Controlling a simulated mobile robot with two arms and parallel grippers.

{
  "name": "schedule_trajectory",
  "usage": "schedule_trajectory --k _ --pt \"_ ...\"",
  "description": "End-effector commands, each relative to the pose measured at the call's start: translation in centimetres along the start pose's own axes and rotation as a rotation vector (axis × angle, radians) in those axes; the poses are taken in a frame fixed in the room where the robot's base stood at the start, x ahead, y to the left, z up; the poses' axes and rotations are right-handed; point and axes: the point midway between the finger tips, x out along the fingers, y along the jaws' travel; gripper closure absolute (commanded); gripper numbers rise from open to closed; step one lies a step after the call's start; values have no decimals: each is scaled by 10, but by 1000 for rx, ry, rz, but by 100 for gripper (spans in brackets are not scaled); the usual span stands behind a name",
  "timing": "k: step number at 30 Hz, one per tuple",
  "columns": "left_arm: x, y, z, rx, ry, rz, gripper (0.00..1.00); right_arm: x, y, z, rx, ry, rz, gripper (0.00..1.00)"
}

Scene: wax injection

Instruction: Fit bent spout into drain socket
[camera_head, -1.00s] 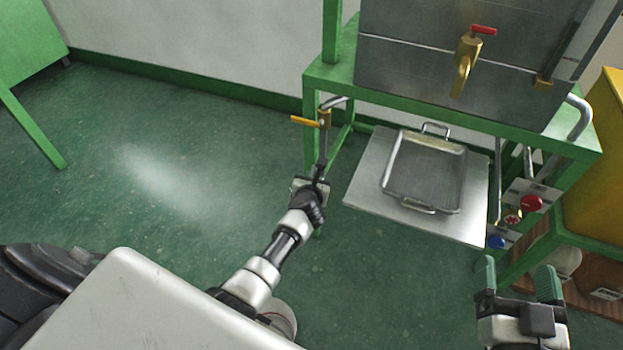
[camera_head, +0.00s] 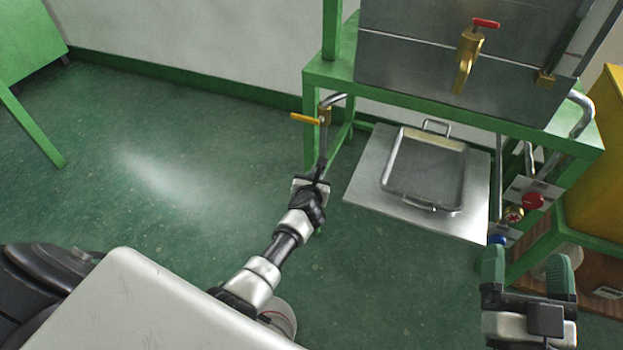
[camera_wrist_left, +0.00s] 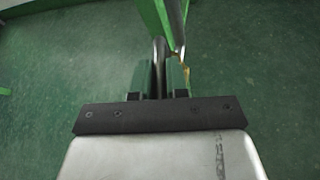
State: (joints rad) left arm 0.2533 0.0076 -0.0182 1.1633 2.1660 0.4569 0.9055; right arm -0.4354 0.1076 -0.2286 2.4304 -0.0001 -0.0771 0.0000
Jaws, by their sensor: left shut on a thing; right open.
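A thin grey bent spout (camera_head: 322,148) stands up from my left gripper (camera_head: 319,180), which is shut on it. The spout's upper end is at or just below the brass drain valve (camera_head: 325,115) with a yellow lever, on a silver pipe at the frame's left leg. I cannot tell whether it is seated in the socket. In the left wrist view the green fingers (camera_wrist_left: 161,82) hold the grey spout (camera_wrist_left: 159,52) between them, and a small brass part shows just right of it. My right gripper (camera_head: 527,270) is open and empty at the lower right.
A green frame (camera_head: 440,112) carries a metal tank (camera_head: 420,45) with a red-handled brass tap (camera_head: 466,65). A metal tray (camera_head: 424,175) lies on a plate below. Pipes and red and blue knobs are near my right gripper.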

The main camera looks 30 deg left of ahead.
Motion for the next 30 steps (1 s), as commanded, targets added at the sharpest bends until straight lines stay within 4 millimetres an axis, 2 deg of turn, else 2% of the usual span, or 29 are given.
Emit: schedule_trajectory --k 30 --pt "4 -2 -10 -1 -1 0 100 -4 -5 -23 10 202 -10 20"
